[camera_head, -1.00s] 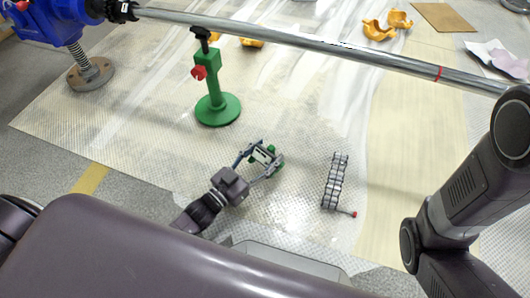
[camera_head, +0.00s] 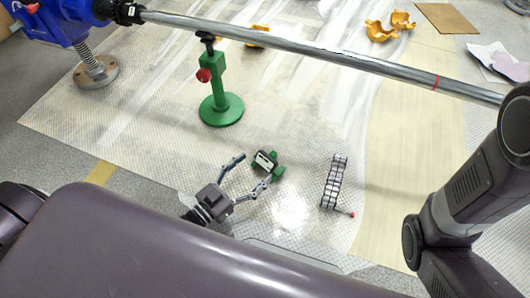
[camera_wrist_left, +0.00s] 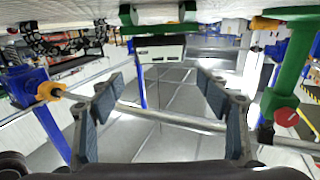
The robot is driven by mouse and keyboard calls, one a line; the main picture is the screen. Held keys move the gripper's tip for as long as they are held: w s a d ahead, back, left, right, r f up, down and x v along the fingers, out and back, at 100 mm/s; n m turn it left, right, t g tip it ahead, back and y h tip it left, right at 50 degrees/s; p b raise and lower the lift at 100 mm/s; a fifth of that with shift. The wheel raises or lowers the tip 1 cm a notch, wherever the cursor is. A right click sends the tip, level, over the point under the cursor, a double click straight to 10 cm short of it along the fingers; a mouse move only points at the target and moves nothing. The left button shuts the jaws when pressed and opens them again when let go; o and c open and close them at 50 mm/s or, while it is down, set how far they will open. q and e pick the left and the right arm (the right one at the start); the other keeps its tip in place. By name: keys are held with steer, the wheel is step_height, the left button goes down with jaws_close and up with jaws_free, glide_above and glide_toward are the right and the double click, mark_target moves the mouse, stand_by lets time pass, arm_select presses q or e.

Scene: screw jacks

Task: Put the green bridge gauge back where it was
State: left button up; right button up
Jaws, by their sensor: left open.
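The green bridge gauge (camera_head: 276,168), a small green piece with a pale and dark face, rests on the patterned floor sheet (camera_head: 130,120). It also shows at the top of the left wrist view (camera_wrist_left: 190,12), which appears upside down. My left gripper (camera_head: 253,170) is open and empty, with its fingers spread just short of the gauge on the near-left side. In the left wrist view the open fingers (camera_wrist_left: 163,90) have a clear gap between them and the gauge. My right arm is at the right edge; its gripper is out of view.
A green screw jack stand (camera_head: 221,108) with a red knob stands behind the gauge. A long metal bar (camera_head: 330,50) crosses above. A black wire rack (camera_head: 335,182) with a red-tipped end lies to the right. Orange pieces (camera_head: 380,30) lie farther back.

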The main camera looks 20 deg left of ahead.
arm_select(q)
steer(key=p+v, duration=0.1)
steer(key=v, duration=0.4)
steer(key=shift+r, duration=0.15)
